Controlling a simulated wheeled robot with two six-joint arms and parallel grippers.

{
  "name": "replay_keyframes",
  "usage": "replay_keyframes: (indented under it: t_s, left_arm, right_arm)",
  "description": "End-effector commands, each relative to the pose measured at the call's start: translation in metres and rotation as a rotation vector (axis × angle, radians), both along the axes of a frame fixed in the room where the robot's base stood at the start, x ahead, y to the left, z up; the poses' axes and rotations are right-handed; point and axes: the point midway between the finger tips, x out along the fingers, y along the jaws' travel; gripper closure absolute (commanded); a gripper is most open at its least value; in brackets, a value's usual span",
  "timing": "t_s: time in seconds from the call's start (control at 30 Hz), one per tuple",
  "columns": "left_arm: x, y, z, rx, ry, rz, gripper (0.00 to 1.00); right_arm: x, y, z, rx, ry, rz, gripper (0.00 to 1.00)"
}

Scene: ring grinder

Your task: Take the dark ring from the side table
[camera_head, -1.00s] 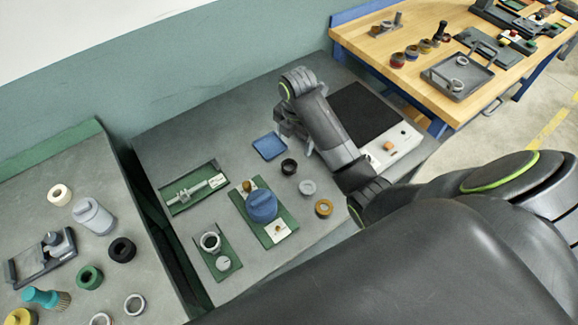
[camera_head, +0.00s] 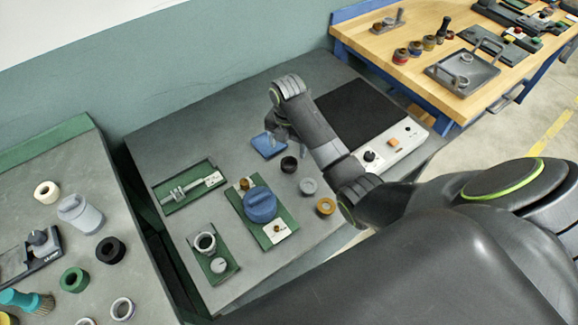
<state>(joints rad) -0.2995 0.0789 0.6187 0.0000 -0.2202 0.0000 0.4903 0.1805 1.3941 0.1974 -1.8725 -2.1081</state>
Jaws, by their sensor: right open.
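A small dark ring (camera_head: 289,164) lies on the grey middle table, just right of the blue tray (camera_head: 269,146). Another dark ring (camera_head: 110,250) lies on the grey left table. I cannot tell from the picture which table is the side table. My right gripper (camera_head: 276,138) is open and empty. It points down over the blue tray's right side, close behind the dark ring on the middle table. Its wrist partly hides its fingers. My left gripper is not in view.
Beside the middle-table ring are a grey ring (camera_head: 308,186) and a brass ring (camera_head: 325,206). A blue round device (camera_head: 260,204) on a green plate stands to the left. A control panel (camera_head: 392,145) and black mat (camera_head: 362,112) lie right, behind my arm.

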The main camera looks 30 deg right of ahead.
Motion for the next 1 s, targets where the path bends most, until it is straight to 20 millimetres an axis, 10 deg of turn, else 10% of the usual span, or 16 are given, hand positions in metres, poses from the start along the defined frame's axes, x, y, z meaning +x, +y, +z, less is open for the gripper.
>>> replay_keyframes:
  t_s: [0.63, 1.0]
  left_arm:
    - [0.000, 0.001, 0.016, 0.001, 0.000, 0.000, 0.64]
    - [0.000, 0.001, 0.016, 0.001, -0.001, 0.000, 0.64]
  right_arm:
    - [-0.002, -0.002, -0.066, 0.000, 0.001, 0.000, 0.27]
    - [-0.002, -0.002, -0.073, 0.000, -0.001, 0.001, 0.31]
